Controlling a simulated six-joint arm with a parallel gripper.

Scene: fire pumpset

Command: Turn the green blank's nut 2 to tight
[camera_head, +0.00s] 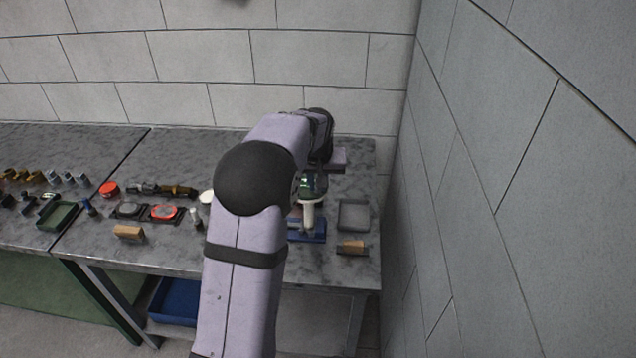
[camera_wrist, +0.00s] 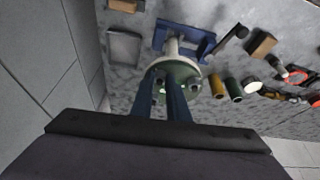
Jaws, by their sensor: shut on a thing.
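The green blank (camera_wrist: 182,70) is a round green disc on the flange of a short white pipe (camera_wrist: 172,46), held by a blue stand (camera_wrist: 205,48) on the bench. In the head view the green blank (camera_head: 312,184) shows partly behind my arm, above the white pipe (camera_head: 308,216) and the blue stand (camera_head: 318,232). My gripper (camera_wrist: 160,76) has its two blue fingers at the blank's face, shut on a nut at its rim. The held nut is mostly hidden, and its number cannot be told. Another dark nut (camera_wrist: 195,84) shows right of the fingers.
A grey tray (camera_head: 353,214) and a wooden-handled block (camera_head: 352,247) are right of the stand, near the wall. Left of my arm are a red-ringed part (camera_head: 165,212), a wooden block (camera_head: 128,232) and several small fittings. In the wrist view, two cylinders (camera_wrist: 233,88) stand close beside the blank.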

